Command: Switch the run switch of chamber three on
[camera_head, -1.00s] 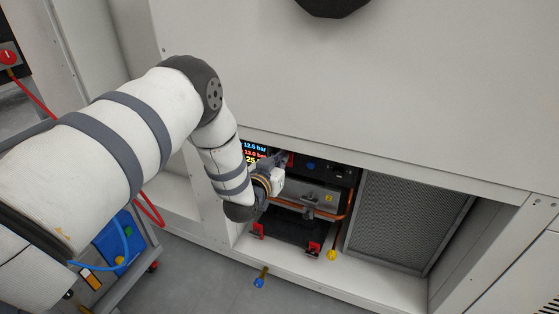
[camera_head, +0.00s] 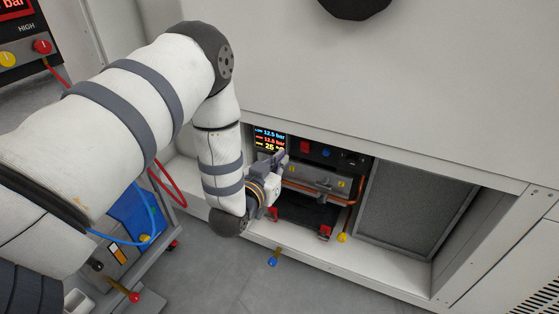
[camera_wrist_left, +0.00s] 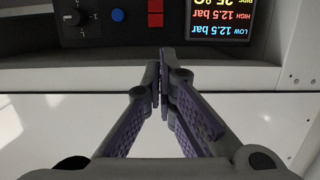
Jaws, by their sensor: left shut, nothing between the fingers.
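A dark control panel sits in the recess under the big cabinet. It carries a red rocker switch (camera_head: 304,146), a blue button (camera_head: 326,153), a black rotary knob (camera_head: 351,160) and a lit pressure display (camera_head: 270,141). My left gripper (camera_head: 281,157) is shut and empty, in front of the panel just below and left of the red switch. The left wrist view shows the panel upside down, with the red switch (camera_wrist_left: 155,13) beyond the closed fingertips (camera_wrist_left: 160,65), apart from them. No label naming the run switch or chamber is readable. My right gripper is out of view.
Below the panel are a metal box with a copper pipe (camera_head: 318,181), red clamps (camera_head: 324,233) and valves with yellow (camera_head: 342,238) and blue (camera_head: 273,261) handles. A grey filter panel (camera_head: 410,215) stands right. A cart with hoses (camera_head: 125,225) is at lower left.

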